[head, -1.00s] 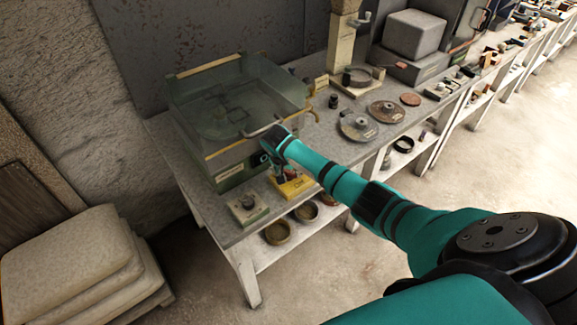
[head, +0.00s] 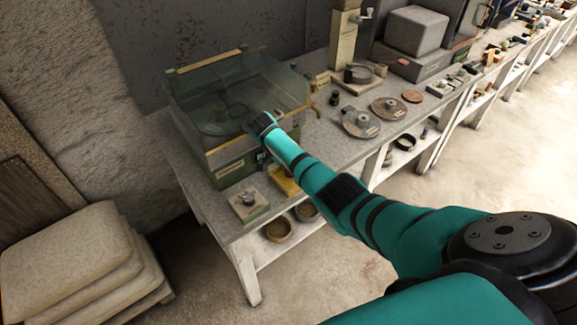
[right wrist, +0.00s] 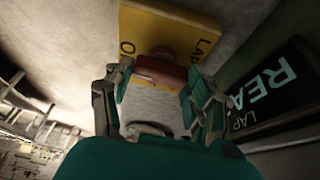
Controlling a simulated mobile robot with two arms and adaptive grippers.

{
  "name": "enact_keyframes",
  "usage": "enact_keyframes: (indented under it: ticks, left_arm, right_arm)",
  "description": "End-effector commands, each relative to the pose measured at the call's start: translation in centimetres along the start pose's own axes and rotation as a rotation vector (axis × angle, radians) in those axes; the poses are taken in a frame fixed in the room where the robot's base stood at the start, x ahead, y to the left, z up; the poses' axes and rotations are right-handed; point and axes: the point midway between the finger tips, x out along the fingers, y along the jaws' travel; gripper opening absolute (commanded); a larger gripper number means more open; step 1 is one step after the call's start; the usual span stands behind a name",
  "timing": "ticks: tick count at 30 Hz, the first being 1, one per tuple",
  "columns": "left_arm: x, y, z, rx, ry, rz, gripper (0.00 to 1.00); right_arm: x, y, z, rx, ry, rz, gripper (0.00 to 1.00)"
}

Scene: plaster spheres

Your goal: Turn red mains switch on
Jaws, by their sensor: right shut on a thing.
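The red mains switch (right wrist: 160,72) shows in the right wrist view as a red handle on a round red base. It sits on a yellow plate (right wrist: 142,28) with partly cut-off dark lettering. My right gripper (right wrist: 158,88) has a finger on each side of the red handle and is shut on it. In the head view the yellow switch box (head: 284,181) is at the front of the bench, partly covered by my right arm. The switch and fingertips are hidden there. My left gripper is in neither current view.
A clear-walled machine (head: 235,169) with a green base stands behind the switch box. A small box with a knob (head: 247,204) is left of it. Metal discs (head: 361,123) lie to the right on the bench (head: 330,142). A dark sign (right wrist: 270,95) is beside the switch.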

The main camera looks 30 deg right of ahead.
Motion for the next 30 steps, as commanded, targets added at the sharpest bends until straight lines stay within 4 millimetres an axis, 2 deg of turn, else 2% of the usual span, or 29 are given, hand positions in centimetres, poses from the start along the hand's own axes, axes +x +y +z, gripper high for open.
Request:
enact_keyframes:
  ticks: [11, 12, 17, 26, 30]
  left_arm:
    - [0.0, 0.0, 0.0, 0.0, 0.0, 0.0, 0.66]
    - [0.0, 0.0, 0.0, 0.0, 0.0, 0.0, 0.66]
    - [0.0, 0.0, 0.0, 0.0, 0.0, 0.0, 0.66]
    - [0.0, -0.1, 0.2, 0.0, -0.002, -0.001, 0.66]
    - [0.0, -0.1, 0.1, 0.0, -0.002, -0.001, 0.66]
  right_arm:
    - [-0.1, -0.1, -0.2, 0.008, 0.002, 0.0, 0.24]
    - [-0.1, -0.1, -0.2, 0.008, 0.001, 0.0, 0.6]
    - [-0.1, 0.0, -0.1, 0.007, 0.001, 0.0, 0.81]
    - [-0.2, -0.1, -0.1, 0.005, 0.0, 0.0, 0.81]
    - [-1.5, -0.1, 0.0, 0.005, 0.0, -0.003, 0.81]
